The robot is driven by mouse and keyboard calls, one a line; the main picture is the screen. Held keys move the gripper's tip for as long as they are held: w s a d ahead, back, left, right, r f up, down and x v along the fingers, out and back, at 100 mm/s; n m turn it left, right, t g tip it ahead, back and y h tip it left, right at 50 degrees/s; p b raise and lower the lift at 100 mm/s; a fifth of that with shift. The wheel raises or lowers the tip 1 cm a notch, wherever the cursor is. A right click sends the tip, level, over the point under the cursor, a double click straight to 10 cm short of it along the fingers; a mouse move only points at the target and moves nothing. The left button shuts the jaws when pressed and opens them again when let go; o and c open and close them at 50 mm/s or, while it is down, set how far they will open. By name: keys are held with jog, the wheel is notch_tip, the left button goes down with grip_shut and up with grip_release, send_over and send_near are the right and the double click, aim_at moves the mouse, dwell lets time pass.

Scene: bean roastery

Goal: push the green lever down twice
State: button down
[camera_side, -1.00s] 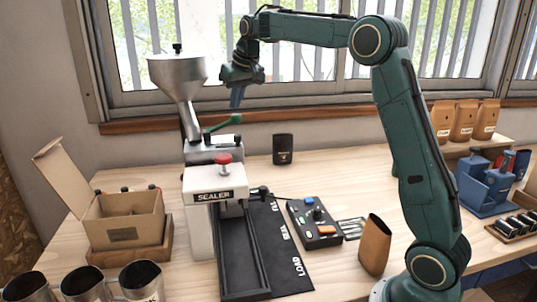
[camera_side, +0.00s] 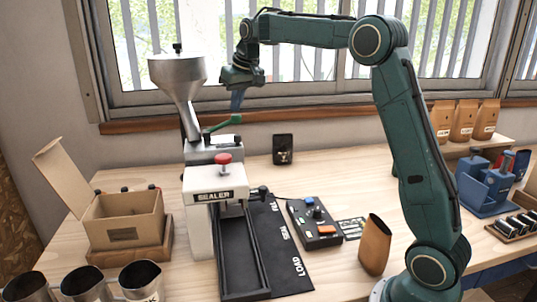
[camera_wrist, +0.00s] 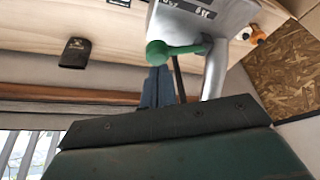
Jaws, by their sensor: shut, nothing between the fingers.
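The green lever (camera_side: 224,123) sticks out to the right from the grey machine under the steel hopper (camera_side: 178,78) in the side view. In the wrist view the green lever (camera_wrist: 172,52) shows its round knob end near the middle. My gripper (camera_side: 236,108) is shut and empty, its blue fingers pointing down just above the lever. In the wrist view my gripper's fingers (camera_wrist: 157,88) appear right beside the knob. I cannot tell whether they touch it.
The white sealer (camera_side: 215,185) with a red knob stands in front of the hopper machine. A black pouch-like item (camera_side: 283,149) stands at the back right. A control box (camera_side: 314,222) and a brown pouch (camera_side: 375,245) are further right. An open cardboard box (camera_side: 125,218) is at left.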

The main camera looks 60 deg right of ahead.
aim_at(236, 115)
jog(key=shift+f, duration=1.95)
jog(key=shift+r, duration=3.1)
jog(key=shift+a, duration=0.1)
